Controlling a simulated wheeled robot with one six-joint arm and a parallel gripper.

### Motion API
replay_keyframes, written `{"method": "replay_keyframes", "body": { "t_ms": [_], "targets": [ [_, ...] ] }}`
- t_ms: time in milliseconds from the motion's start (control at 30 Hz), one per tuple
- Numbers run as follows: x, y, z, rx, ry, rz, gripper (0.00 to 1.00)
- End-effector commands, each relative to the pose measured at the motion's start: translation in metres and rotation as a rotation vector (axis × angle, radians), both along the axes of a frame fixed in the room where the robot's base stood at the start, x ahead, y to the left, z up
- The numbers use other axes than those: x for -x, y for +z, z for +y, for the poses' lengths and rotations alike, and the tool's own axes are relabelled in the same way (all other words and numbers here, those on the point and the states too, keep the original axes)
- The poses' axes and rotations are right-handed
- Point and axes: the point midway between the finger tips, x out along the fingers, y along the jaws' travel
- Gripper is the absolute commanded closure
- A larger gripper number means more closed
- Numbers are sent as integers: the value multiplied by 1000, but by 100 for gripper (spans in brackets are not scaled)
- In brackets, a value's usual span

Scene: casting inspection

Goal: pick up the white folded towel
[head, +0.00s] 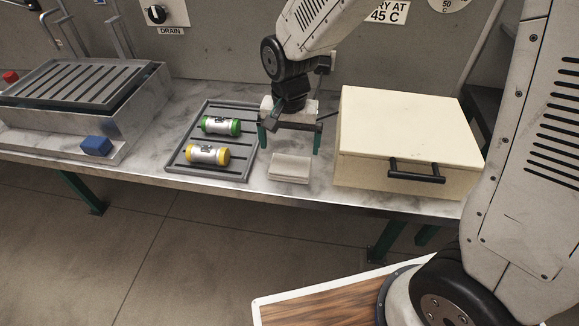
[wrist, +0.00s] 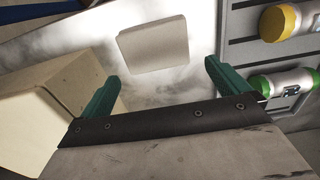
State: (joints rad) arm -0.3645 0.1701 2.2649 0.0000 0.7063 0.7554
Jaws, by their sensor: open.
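The white folded towel (head: 289,167) lies flat on the bench near its front edge, between the slatted rack and the cream box. It also shows in the wrist view (wrist: 153,45), ahead of the fingertips and between their lines. My gripper (head: 289,142) is open, with its two green fingers pointing down above the bench, just behind the towel in the head view. In the wrist view the gripper (wrist: 158,72) has nothing between its fingers and does not touch the towel.
A dark slatted rack (head: 178,172) holds a green-capped cylinder (head: 220,126) and a yellow-capped cylinder (head: 207,154) left of the towel. A cream box (head: 400,130) with a black handle stands close on the right. A blue block (head: 96,145) lies further left.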

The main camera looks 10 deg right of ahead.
Motion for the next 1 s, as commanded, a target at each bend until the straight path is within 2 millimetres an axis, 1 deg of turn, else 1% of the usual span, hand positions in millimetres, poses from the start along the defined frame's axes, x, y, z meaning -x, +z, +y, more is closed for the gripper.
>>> {"method": "replay_keyframes", "body": {
  "t_ms": [167,300,400,500,667,700,767,800,833,1000],
  "targets": [
    [2,-22,-2,2,0,4,0],
    [2,-44,-4,2,1,4,0],
    [2,-55,-3,1,1,3,0],
    [1,-59,-3,1,1,1,0],
    [1,-59,-3,0,1,0,0],
    [1,-59,-3,0,1,0,3],
    [1,-59,-3,0,1,0,19],
    [1,-59,-3,0,1,0,31],
    [1,-59,-3,0,1,0,32],
    [1,-59,-3,0,2,0,32]
  ]
}}
